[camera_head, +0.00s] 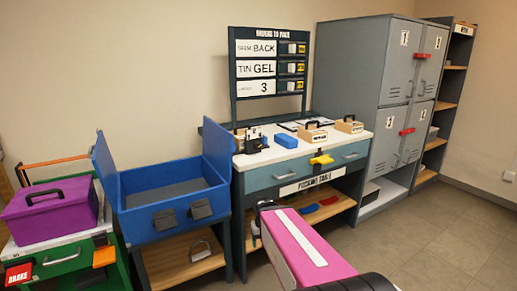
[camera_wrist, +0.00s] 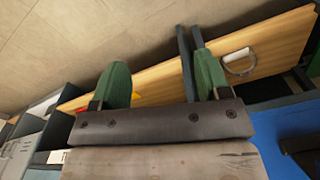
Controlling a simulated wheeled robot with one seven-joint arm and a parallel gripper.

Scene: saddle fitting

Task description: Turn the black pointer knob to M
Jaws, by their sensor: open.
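I cannot make out a black pointer knob or an M mark for certain in either view. A small black device (camera_head: 253,141) stands at the left end of the packing table's top, too small to read. In the wrist view, my gripper (camera_wrist: 162,75) has two green fingers set wide apart, with nothing held between them. Dark upright posts stand close by the right finger. In the head view, my pink arm reaches toward the front of the packing table (camera_head: 283,159), and my gripper is mostly hidden beyond it.
A blue open bin (camera_head: 176,222) stands left of the table, above a wooden shelf with a metal loop (camera_head: 200,250). The loop also shows in the wrist view (camera_wrist: 240,62). A purple toolbox (camera_head: 50,210) sits far left. Grey lockers (camera_head: 385,80) stand right; floor at right is clear.

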